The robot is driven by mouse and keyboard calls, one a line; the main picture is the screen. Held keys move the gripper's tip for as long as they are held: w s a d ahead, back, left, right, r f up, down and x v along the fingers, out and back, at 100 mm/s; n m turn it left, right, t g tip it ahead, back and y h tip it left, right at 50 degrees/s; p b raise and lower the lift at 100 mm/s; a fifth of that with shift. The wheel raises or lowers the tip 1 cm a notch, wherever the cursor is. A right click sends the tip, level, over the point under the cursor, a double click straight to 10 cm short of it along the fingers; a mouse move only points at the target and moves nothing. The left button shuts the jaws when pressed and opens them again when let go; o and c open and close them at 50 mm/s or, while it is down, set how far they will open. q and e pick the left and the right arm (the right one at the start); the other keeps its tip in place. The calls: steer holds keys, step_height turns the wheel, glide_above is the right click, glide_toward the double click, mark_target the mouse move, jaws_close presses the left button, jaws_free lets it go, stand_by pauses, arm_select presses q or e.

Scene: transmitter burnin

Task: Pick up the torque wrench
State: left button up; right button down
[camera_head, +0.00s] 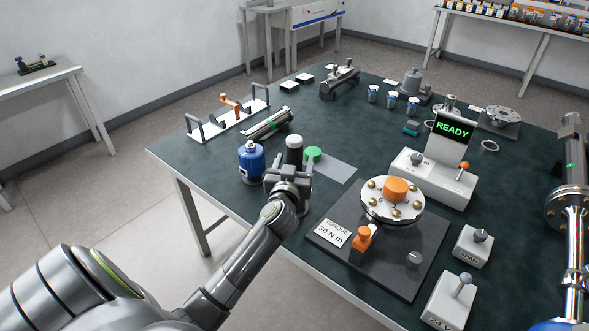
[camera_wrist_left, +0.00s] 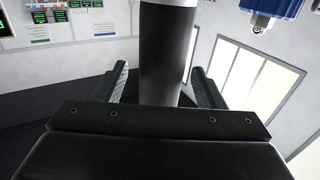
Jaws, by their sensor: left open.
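My left gripper (camera_head: 291,172) is open at the near edge of the green table. In the left wrist view the dark part of this cylinder (camera_wrist_left: 167,55) stands between the two open fingers (camera_wrist_left: 165,92), with no clear contact. I cannot tell for sure whether this is the torque wrench; its lower end is hidden. My right arm is partly in view at the right edge, but its gripper does not show clearly.
A white rack with an orange part (camera_head: 234,104) lies behind. A dark plate (camera_head: 392,272) bears an orange-topped flange (camera_head: 393,199). The READY tester (camera_head: 437,175) stands right.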

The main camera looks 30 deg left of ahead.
arm_select(q)
steer(key=shift+x, duration=1.45)
